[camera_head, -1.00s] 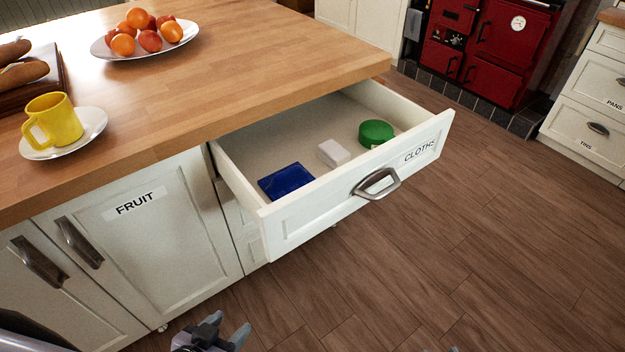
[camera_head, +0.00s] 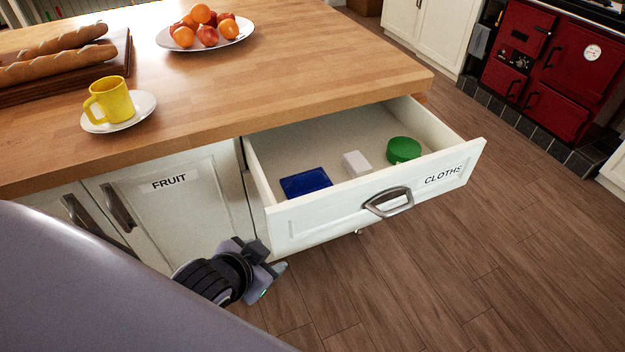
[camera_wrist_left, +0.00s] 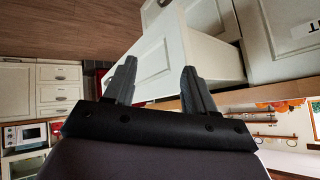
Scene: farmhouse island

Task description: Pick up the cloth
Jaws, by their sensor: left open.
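A folded blue cloth (camera_head: 306,183) lies flat in the front left of the open drawer (camera_head: 300,228) labelled CLOTHS. My left gripper (camera_head: 274,269) is open and empty, low in front of the cabinet and outside the drawer, below its front left corner. In the left wrist view my left gripper's two fingers (camera_wrist_left: 157,82) stand apart with nothing between them, and the drawer front (camera_wrist_left: 158,65) shows beyond them. The cloth is not visible in the wrist view. My right gripper is in neither view.
A white block (camera_head: 356,163) and a round green tin (camera_head: 403,149) lie right of the cloth. The wooden worktop (camera_head: 300,75) overhangs the drawer's back. It carries a yellow mug (camera_head: 112,100) on a saucer, bread and a fruit plate (camera_head: 243,35). The floor at right is clear.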

